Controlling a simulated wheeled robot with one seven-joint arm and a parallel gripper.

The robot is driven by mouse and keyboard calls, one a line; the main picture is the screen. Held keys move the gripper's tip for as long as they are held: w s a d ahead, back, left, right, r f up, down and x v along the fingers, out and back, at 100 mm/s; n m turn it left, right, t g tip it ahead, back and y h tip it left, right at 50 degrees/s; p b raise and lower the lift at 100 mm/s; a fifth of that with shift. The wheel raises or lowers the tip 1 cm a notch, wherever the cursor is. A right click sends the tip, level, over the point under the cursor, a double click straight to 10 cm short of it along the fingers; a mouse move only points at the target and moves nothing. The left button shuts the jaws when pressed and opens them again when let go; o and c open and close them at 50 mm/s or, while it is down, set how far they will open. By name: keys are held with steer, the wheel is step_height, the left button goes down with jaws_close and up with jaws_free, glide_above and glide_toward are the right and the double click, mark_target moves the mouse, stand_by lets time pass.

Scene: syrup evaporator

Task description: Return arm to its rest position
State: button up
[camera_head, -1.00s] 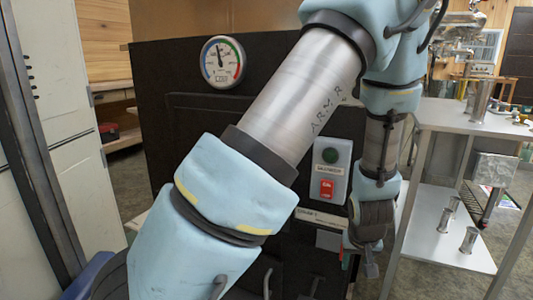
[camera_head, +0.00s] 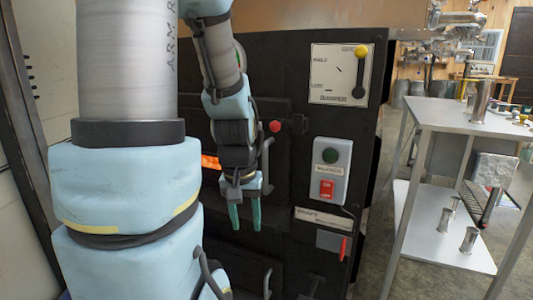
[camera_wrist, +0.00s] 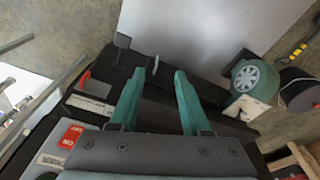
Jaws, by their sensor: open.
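My gripper (camera_head: 245,215) hangs pointing down in front of the black evaporator front (camera_head: 285,150), left of the switch box. Its two green fingers are apart with nothing between them. In the wrist view my gripper (camera_wrist: 153,85) also shows open and empty, above the black body and a grey surface. My arm fills the left of the head view and hides much of the evaporator front.
A switch box (camera_head: 331,170) has a green button and a red switch. Above it is a panel (camera_head: 340,73) with a yellow-knobbed lever. A red-handled lever (camera_head: 342,249) sits below. A metal table (camera_head: 450,117) stands right. An orange glow (camera_head: 210,162) shows behind my arm.

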step_height(320, 180, up, 23)
steer(key=a+p, duration=0.2)
steer(key=p, duration=2)
steer(key=shift+s+r+p, duration=0.15)
steer(key=shift+s+p, duration=0.25)
